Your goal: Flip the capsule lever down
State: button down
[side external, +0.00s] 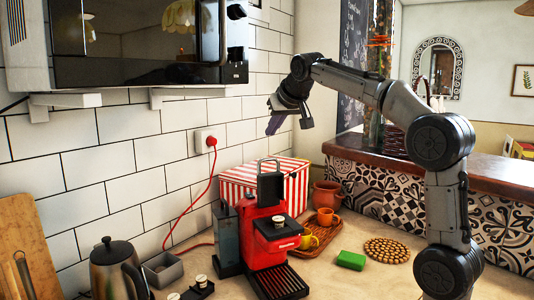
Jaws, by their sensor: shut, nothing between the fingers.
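The red capsule coffee machine (272,247) stands on the counter, with a dark drip tray (281,281) at its front and a dark water tank (228,236) at its left. Its black lever (270,183) stands upright above the top of the body, with a thin loop handle at its upper end. My gripper (291,125) is up in the air above the machine and a little to its right, clear of the lever. The fingers point down, are small in this view, and hold nothing.
A red-and-white striped box (297,183) stands behind the machine. A tray with an orange cup (326,217) and a yellow cup is to its right, near a green sponge (351,260). A kettle (117,271) is at left. A microwave (140,42) hangs above left.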

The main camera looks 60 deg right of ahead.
jog(key=x, duration=1)
jog(key=shift+s+a+f, duration=0.2)
jog(key=shift+s+a, duration=0.35)
jog(key=shift+s, duration=0.3)
jog(key=shift+s+a+f, duration=0.15)
jog(key=shift+s+a, duration=0.4)
jog(key=shift+s, duration=0.3)
jog(key=shift+s, duration=0.1)
